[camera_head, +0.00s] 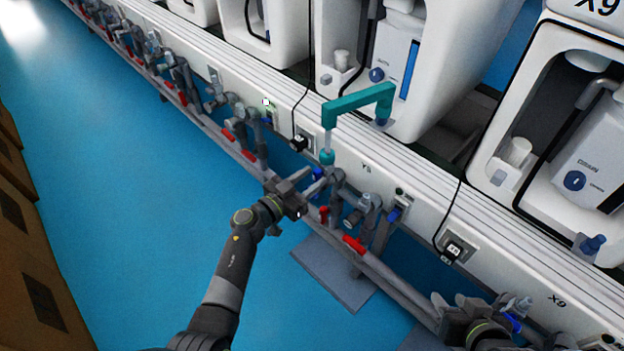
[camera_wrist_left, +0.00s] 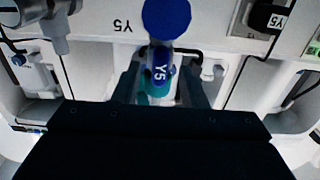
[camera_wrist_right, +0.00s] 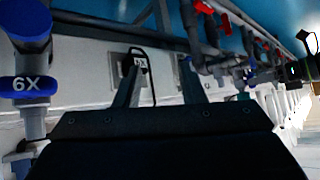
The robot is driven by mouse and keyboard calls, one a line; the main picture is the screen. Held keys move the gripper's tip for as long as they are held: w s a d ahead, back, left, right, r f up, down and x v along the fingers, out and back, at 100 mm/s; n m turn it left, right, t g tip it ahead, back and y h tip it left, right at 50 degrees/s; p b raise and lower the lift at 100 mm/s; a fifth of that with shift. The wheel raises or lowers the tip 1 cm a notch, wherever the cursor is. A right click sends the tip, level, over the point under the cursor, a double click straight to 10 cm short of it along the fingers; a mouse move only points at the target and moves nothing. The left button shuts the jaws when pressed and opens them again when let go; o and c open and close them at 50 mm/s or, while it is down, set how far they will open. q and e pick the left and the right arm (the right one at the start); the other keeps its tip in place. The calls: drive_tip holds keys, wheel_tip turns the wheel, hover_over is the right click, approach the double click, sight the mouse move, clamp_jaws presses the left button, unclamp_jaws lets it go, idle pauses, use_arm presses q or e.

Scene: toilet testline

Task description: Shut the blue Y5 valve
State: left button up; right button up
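The blue Y5 valve handle (camera_wrist_left: 160,73) shows in the left wrist view, its Y5 label facing the camera and a round blue cap (camera_wrist_left: 166,18) above it in the picture. In the head view its blue part (camera_head: 318,174) is small and partly hidden by my left gripper (camera_head: 303,190). In the left wrist view my left gripper (camera_wrist_left: 160,68) is open, with one finger on either side of the blue handle; contact cannot be told. My right gripper (camera_wrist_right: 160,62) is open and empty, and shows at the lower right of the head view (camera_head: 462,305).
A teal pipe (camera_head: 358,101) rises just behind the Y5 valve. Red-handled valves (camera_head: 353,244) line the low grey pipe. A blue X9 valve (camera_wrist_right: 28,86) stands left of my right gripper in its wrist view. Blue floor (camera_head: 110,190) is clear to the left.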

use_arm(q)
drive_tip(key=shift+w+d, duration=0.35)
use_arm(e)
drive_tip(key=shift+w+d+r+t+h, duration=0.15)
drive_tip(key=shift+w+r+t, duration=0.25)
drive_tip(key=shift+w+r, duration=0.15)
drive_tip(key=shift+w+d+r+t+h, duration=0.15)
drive_tip(key=shift+w+r+t, duration=0.25)
drive_tip(key=shift+w+r, duration=0.1)
use_arm(q)
clamp_jaws()
